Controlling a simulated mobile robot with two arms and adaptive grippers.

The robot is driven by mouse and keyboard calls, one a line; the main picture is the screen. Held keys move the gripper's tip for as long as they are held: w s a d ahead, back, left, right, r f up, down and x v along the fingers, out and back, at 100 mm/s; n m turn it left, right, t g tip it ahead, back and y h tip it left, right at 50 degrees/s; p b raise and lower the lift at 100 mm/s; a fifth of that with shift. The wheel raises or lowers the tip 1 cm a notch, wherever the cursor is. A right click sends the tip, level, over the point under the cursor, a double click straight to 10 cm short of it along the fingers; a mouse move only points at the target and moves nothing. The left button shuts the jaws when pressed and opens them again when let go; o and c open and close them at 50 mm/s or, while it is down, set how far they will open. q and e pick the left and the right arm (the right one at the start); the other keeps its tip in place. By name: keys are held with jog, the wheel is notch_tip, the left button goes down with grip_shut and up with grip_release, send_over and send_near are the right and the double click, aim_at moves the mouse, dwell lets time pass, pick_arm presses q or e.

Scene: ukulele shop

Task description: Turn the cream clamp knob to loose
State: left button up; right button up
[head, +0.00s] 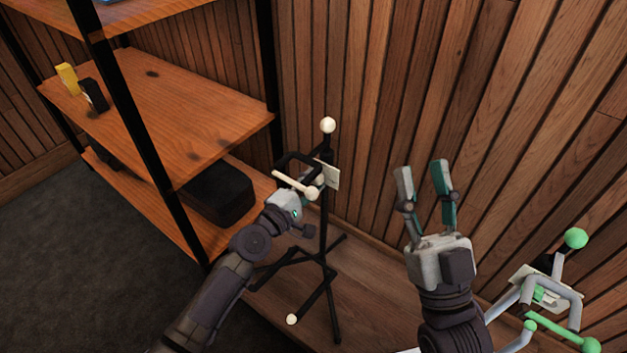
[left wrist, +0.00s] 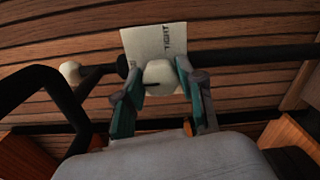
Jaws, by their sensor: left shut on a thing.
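The cream clamp knob (left wrist: 160,75) sits between the two fingers of my left gripper (left wrist: 158,92) in the left wrist view, with a finger on each side. In the head view my left gripper (head: 308,192) is at the knob on the black stand (head: 325,232), and its fingers are partly hidden. A white card (left wrist: 153,41) behind the knob reads "TIGHT" on its right side; lettering at its lower left is partly covered. The card also shows in the head view (head: 331,177). My right gripper (head: 421,168) is open and empty, pointing up, apart from the stand.
A second stand, grey with green ends (head: 545,300), is at the right. A wooden shelf (head: 190,120) stands at the left, holding a black case (head: 218,192) and small yellow and black items. The plank wall (head: 470,100) is close behind the stands.

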pick_arm(q)
jog(key=o, duration=1.1)
jog(key=v, duration=1.2)
